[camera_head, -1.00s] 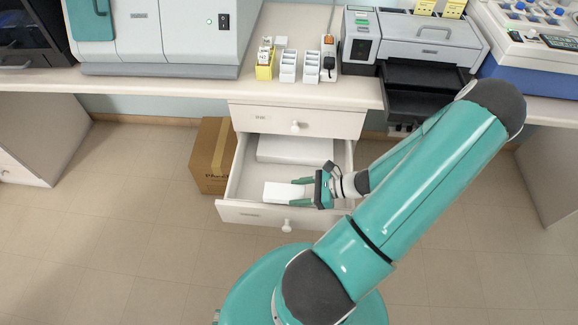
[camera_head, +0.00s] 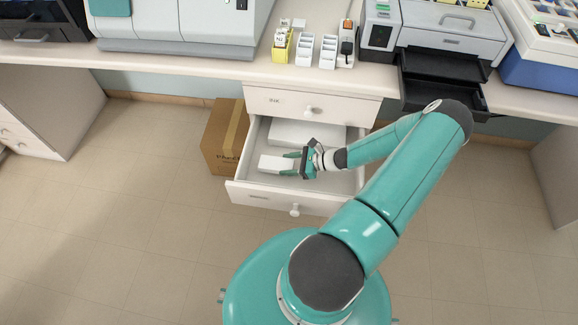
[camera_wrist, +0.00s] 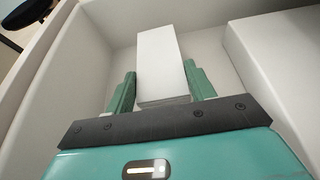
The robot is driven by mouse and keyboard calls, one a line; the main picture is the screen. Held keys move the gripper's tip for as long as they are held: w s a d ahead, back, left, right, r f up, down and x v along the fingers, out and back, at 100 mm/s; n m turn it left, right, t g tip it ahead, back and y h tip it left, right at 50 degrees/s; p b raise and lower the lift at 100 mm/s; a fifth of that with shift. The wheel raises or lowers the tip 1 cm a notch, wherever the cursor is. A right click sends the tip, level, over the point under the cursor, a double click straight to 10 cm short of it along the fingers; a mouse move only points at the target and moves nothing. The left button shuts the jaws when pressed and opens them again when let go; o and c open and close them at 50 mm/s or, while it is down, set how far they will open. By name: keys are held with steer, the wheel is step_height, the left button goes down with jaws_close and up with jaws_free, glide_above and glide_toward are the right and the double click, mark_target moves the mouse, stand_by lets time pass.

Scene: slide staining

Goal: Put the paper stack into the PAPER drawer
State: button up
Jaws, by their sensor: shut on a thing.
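The paper stack (camera_head: 273,164) is a small white block. My gripper (camera_head: 290,163) is shut on it, with a green finger on each side. The stack is inside the open drawer (camera_head: 238,170), towards its left side. In the wrist view the stack (camera_wrist: 160,62) lies between my fingers (camera_wrist: 161,90), above or on the white drawer floor; I cannot tell whether it touches. The label on the drawer front (camera_head: 258,196) is too small to read.
A larger white slab (camera_head: 305,132) lies at the back of the same drawer; it fills the right side of the wrist view. A closed drawer (camera_head: 340,106) is above. A cardboard box (camera_head: 222,138) stands left of the drawer. The counter (camera_head: 180,64) holds instruments.

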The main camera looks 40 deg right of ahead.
steer(key=shift+f, duration=0.7)
steer(key=shift+f, duration=0.1)
steer(key=shift+f, duration=0.5)
steer(key=o, duration=1)
steer(key=shift+o, duration=0.2)
steer(key=shift+r, duration=0.15)
